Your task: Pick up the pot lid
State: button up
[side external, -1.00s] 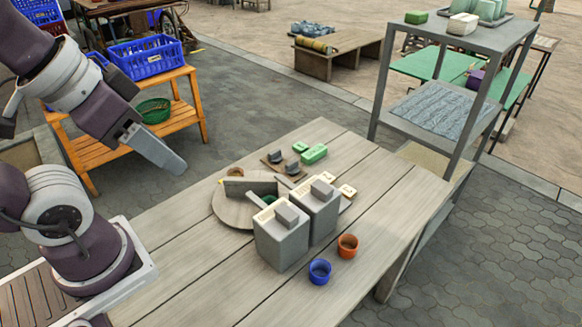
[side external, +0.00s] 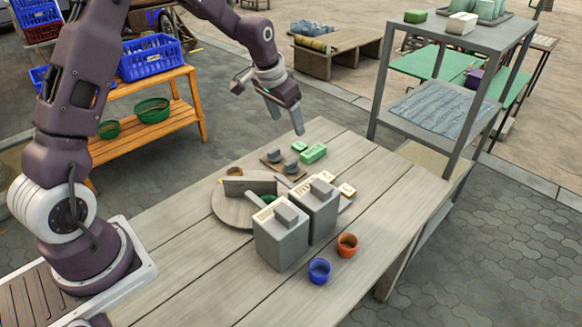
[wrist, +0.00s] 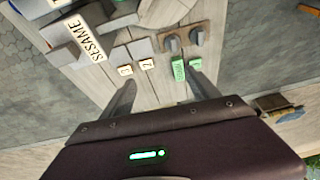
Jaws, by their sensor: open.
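No plain pot lid is clearly recognisable. Two grey boxes, a front one (side external: 281,245) and a rear one (side external: 325,218), stand on the table, each with a grey block on top. Two dark rounded pieces with knobs (side external: 276,156) sit on small brown boards behind them; they also show in the wrist view (wrist: 170,44). I cannot tell which piece is the lid. My gripper (side external: 285,120) is open and empty, above the table's far end. In the wrist view its fingers (wrist: 163,80) spread on either side of small cream and green blocks, apart from them.
Green blocks (side external: 314,153) lie near the dark pieces. A round board (side external: 228,209) with an upright grey slab (side external: 250,186) is left of the boxes. A blue cup (side external: 319,270) and an orange cup (side external: 347,244) stand in front. The table's left front is clear.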

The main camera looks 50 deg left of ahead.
send_over(291, 162)
jog(key=s, duration=0.2)
notch_tip(291, 162, down, 14)
jog(key=r, duration=0.1)
jog(key=x, duration=0.8)
jog(key=shift+s+f, duration=0.1)
jog(key=shift+s, duration=0.1)
jog(key=shift+d, duration=0.1)
jog(key=c, duration=1.4)
